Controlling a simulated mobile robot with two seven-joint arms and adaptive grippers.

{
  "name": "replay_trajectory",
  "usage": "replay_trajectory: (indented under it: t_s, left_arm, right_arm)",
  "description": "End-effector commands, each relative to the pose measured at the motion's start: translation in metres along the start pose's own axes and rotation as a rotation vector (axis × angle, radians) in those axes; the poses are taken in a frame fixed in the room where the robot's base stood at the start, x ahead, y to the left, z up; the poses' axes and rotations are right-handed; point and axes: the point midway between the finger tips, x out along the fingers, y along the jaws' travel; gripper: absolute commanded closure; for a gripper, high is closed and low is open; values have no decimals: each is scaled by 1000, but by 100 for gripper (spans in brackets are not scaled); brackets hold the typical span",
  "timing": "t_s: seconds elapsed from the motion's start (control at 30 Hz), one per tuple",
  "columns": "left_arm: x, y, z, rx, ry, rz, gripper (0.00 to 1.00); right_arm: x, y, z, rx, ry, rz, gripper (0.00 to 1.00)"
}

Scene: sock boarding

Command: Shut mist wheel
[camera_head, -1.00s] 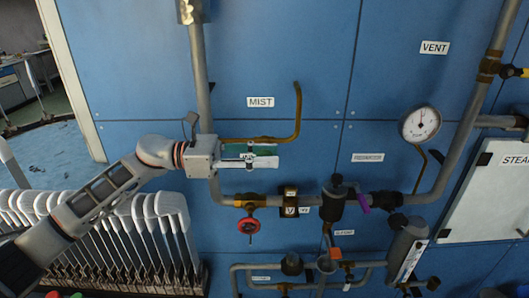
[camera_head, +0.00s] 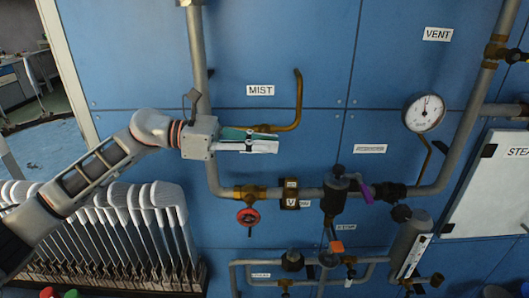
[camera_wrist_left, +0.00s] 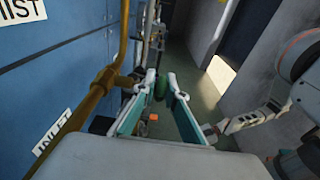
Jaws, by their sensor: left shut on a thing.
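My left gripper (camera_head: 272,140) is in front of the blue panel, just below the MIST label (camera_head: 260,90). It is at the brass mist pipe (camera_head: 297,100) and partly covers it. In the left wrist view its two teal-padded fingers (camera_wrist_left: 160,92) stand apart, with a small dark green thing (camera_wrist_left: 161,86) between their tips. This looks like the mist wheel, gripped at its edges; most of it is hidden, and how far it is turned cannot be told.
A red handwheel (camera_head: 248,216) sits on the grey pipe below my gripper. A pressure gauge (camera_head: 424,113) and a purple lever (camera_head: 366,193) are to the right. A rack of white sock boards (camera_head: 165,195) stands at lower left.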

Motion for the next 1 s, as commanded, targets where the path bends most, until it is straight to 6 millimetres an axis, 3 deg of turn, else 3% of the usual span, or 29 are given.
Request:
replay_trajectory:
  t_s: [0.2, 0.7, 1.0]
  left_arm:
    - [0, 0, 1, 4, 120, 1, 100]
    - [2, 0, 3, 3, 434, 1, 100]
    - [2, 0, 1, 1, 499, 1, 100]
  right_arm:
    - [7, 0, 14, -2, -12, 2, 100]
    - [-7, 5, -8, 3, -13, 8, 100]
    - [-9, 14, 4, 2, -41, 24, 100]
